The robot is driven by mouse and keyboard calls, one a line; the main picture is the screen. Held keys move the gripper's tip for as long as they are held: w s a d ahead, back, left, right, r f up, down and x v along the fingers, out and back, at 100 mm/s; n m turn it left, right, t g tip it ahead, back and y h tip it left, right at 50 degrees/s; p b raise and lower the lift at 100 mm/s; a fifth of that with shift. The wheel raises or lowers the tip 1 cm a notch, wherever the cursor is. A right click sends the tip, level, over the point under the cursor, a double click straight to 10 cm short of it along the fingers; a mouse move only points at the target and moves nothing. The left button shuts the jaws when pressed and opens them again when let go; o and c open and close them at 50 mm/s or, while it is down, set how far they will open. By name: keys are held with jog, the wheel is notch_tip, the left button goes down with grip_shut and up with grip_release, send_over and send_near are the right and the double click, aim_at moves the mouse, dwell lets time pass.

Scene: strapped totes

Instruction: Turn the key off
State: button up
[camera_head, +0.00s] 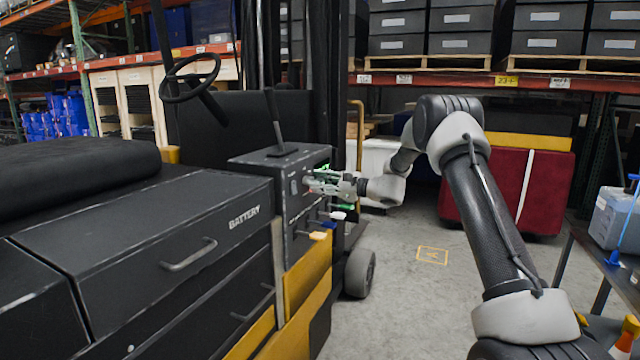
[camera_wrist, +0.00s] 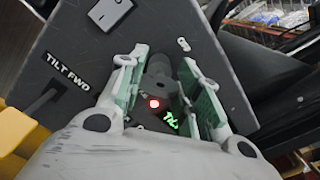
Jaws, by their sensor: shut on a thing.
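The key (camera_wrist: 160,80) shows as a dark grey piece on the dark control panel (camera_wrist: 100,35) in the wrist view. My gripper (camera_wrist: 166,72) has its two green-padded fingers on either side of it and is shut on it. The fingers partly hide the key, so its exact turn angle cannot be told. A red light (camera_wrist: 153,103) and a green lit mark (camera_wrist: 171,121) glow just below it. In the head view my gripper (camera_head: 318,182) reaches from the right to the side face of the forklift's black console (camera_head: 288,200).
In the head view, a lever (camera_head: 274,120) stands on the console, with a steering wheel (camera_head: 190,78) behind. Small knobs (camera_head: 318,236) lie below. Floor (camera_head: 410,290) is clear.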

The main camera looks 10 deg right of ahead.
jog(key=n, duration=0.5)
jog(key=shift+f+n, duration=0.1)
jog(key=shift+n, duration=0.3)
jog(key=n, duration=0.5)
jog(key=shift+f+n, duration=0.1)
jog(key=shift+n, duration=0.2)
jog(key=o, duration=1)
jog(key=shift+o, duration=0.2)
jog(key=shift+s, duration=0.1)
jog(key=v, duration=1.2)
